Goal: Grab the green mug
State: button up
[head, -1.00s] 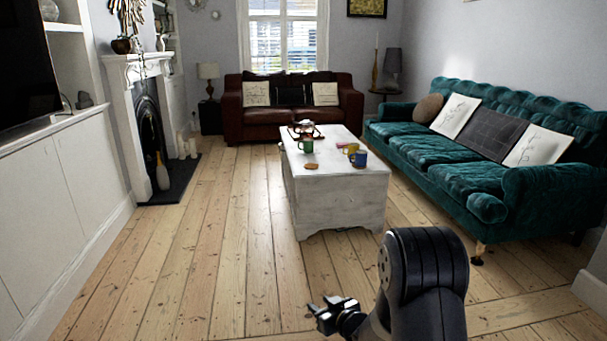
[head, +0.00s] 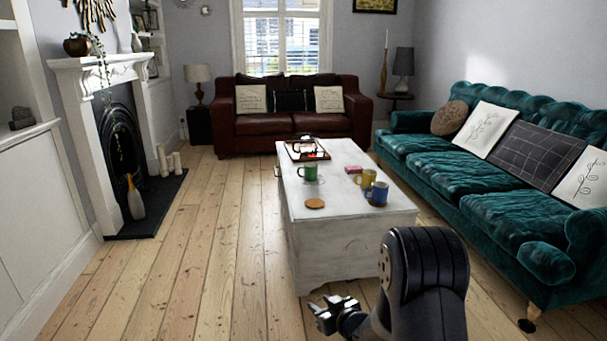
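The green mug (head: 309,172) stands upright on the white chest-like coffee table (head: 340,250), toward its left side and behind a round coaster. My gripper (head: 328,306) is low in the head view, in front of the table's near left corner and well apart from the mug. Its fingers show small and dark, spread apart with nothing visible between them. My dark arm covers part of the table's near right corner.
A yellow mug (head: 366,179), a blue mug (head: 378,194), a coaster (head: 315,204) and a tray (head: 306,151) share the tabletop. A teal sofa (head: 470,180) stands right, a fireplace (head: 120,150) left. Floorboards (head: 210,250) left of the table are clear.

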aim_at(310, 169)
jog(key=i, duration=1)
jog(key=i+z, duration=0.1)
jog(key=i, duration=0.9)
jog(key=i+j, duration=0.15)
jog(key=i, duration=0.85)
